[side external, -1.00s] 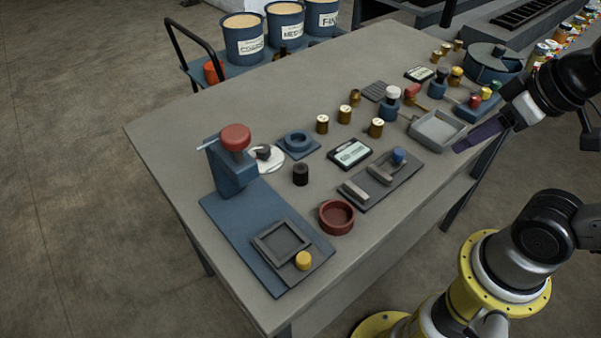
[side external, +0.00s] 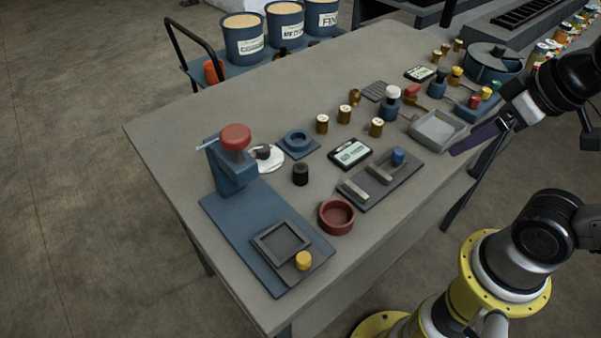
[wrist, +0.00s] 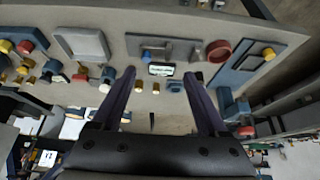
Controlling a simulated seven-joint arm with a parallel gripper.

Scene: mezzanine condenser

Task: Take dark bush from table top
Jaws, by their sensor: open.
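A small dark bush (side external: 300,174), a short black cylinder, stands upright on the grey table top (side external: 190,120). In the side view it sits between the blue press stand and the black-framed display. My gripper (side external: 453,152) is at the right of that view, above the table's right edge and well away from the bush. In the wrist view my gripper (wrist: 159,75) has its two purple fingers wide apart with nothing held between them. The bush is hard to make out there, near the right fingertip.
A blue press stand (side external: 230,170) with a red knob, a red ring cup (side external: 337,217), a display (side external: 351,153) and a blue ring (side external: 298,142) surround the bush. Several brass bushes stand further back. A grey tray (side external: 437,130) lies near my gripper. The table's left side is clear.

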